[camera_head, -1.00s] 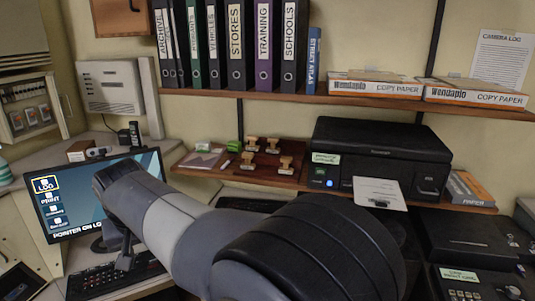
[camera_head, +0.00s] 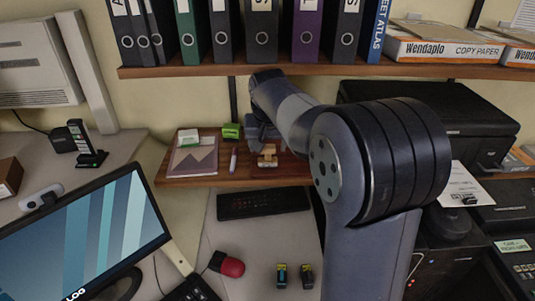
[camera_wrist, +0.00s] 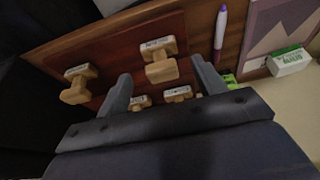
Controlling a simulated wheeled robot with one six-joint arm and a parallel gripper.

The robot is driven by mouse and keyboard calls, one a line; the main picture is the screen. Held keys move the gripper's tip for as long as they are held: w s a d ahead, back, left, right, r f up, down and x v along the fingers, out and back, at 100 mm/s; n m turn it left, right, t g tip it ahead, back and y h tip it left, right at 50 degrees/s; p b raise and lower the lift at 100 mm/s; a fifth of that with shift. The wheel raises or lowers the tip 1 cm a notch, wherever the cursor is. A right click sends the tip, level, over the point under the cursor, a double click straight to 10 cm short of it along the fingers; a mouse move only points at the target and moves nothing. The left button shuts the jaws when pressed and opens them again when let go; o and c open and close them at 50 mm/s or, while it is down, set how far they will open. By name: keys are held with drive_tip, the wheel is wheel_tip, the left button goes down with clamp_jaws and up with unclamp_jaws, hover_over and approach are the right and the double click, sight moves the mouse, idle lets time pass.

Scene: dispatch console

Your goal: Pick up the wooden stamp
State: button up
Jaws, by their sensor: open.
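Several wooden stamps stand on a brown board on the small shelf. In the wrist view one wooden stamp (camera_wrist: 160,60) shows between the fingertips of my gripper (camera_wrist: 160,70), with no clear sign of touching. Another stamp (camera_wrist: 77,84) is left of the left finger. Two more stamps, one (camera_wrist: 178,94) to the right and one (camera_wrist: 140,102) to the left, show lower between the fingers. My gripper is open and empty. In the head view one stamp (camera_head: 267,156) shows in front of my gripper (camera_head: 262,135); my arm hides the others.
A notebook (camera_head: 194,160), a pen (camera_head: 233,161) and a green item (camera_head: 231,132) lie left of the stamps. Binders (camera_head: 262,35) stand on the shelf above. The black printer (camera_head: 470,120) is to the right. A monitor (camera_head: 95,235) stands at lower left.

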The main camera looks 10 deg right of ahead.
sight(268, 147)
drive_tip(key=shift+w+d+r, duration=0.1)
drive_tip(key=shift+w+d, duration=0.2)
drive_tip(key=shift+w, duration=0.45)
drive_tip(key=shift+w+f+p, duration=0.25)
drive_tip(key=shift+p, duration=0.05)
drive_tip(key=x, duration=0.4)
drive_tip(key=shift+w+f, duration=0.15)
drive_tip(key=shift+f, duration=0.15)
drive_tip(key=c, duration=1.1)
